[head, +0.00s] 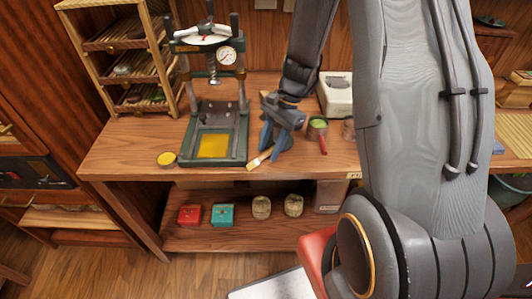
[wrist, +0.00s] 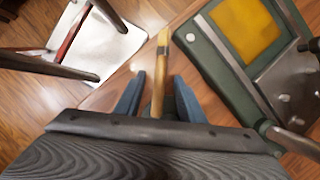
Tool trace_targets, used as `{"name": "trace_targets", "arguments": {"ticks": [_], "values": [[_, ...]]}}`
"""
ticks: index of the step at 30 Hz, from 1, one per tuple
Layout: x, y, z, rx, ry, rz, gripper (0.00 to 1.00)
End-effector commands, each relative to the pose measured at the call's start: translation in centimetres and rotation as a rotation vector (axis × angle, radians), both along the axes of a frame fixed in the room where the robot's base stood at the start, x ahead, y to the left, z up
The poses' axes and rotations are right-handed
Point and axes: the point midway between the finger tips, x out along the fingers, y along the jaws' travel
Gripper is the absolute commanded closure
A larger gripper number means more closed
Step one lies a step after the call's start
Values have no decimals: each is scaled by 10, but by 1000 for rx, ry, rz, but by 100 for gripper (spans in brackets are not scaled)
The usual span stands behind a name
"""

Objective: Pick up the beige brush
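The beige brush (head: 260,158) lies on the wooden table beside the press, its pale bristles toward the front left and its handle running back under my gripper. My gripper (head: 275,146) points down over the handle, with its blue fingers spread. In the wrist view the brush (wrist: 182,37) lies between the two fingers of my gripper (wrist: 157,92), with a gap on each side of the handle. The gripper is open and holds nothing. The handle's far end is hidden by the gripper's body.
A green press (head: 240,148) with a yellow plate stands close on the left. A green cup (head: 317,127) with a red-handled tool and a white device (head: 336,95) stand on the right. A yellow round tin (head: 167,159) is at the left front. The table's front edge is near.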

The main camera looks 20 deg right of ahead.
Motion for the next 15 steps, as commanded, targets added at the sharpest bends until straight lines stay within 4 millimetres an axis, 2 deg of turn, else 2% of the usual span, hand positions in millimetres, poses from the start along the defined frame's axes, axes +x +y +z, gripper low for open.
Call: {"name": "trace_targets", "arguments": {"ticks": [8,14,15], "values": [[0,0,-2,0,-2,1,66],[0,0,-2,-1,-1,1,100],[0,0,-2,0,-2,1,100]]}}
